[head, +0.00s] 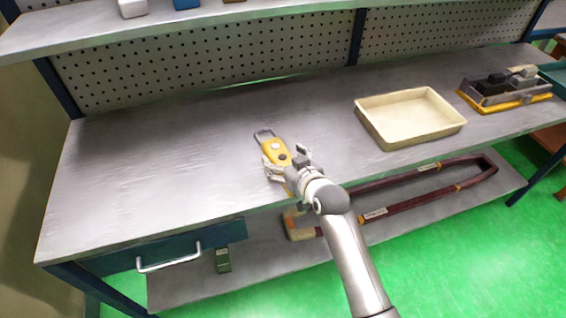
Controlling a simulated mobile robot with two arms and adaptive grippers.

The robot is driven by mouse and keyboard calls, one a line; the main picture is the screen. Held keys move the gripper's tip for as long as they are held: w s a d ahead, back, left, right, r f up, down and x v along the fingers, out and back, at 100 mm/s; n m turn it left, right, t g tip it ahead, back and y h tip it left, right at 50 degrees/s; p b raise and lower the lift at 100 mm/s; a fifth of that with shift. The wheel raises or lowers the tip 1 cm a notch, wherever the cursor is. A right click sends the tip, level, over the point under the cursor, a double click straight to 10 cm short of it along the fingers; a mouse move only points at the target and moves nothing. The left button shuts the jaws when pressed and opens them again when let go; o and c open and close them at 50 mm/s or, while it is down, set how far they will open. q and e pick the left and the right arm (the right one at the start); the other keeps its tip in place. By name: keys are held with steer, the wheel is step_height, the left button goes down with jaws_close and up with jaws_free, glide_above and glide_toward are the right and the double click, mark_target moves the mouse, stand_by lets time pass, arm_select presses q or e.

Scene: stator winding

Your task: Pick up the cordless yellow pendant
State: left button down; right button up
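The yellow pendant (274,146) lies on the grey workbench top near its front edge, with a grey loop at its far end and round light and dark buttons on its face. My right gripper (287,164) is over the near part of the pendant, with one finger on each side of it. The fingers look spread, and I see no clear grip on it. The near end of the pendant is partly hidden by the gripper and wrist. My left gripper is not in view.
A cream tray (408,118) stands to the right on the bench (160,165). A yellow-edged holder (507,92) with dark and grey blocks is farther right. A pegboard (200,60) and upper shelf rise behind. A dark red frame (420,190) lies on the lower shelf. The bench's left side is clear.

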steer(key=c, duration=1.2)
steer(key=shift+c, duration=0.8)
steer(key=shift+r, duration=0.1)
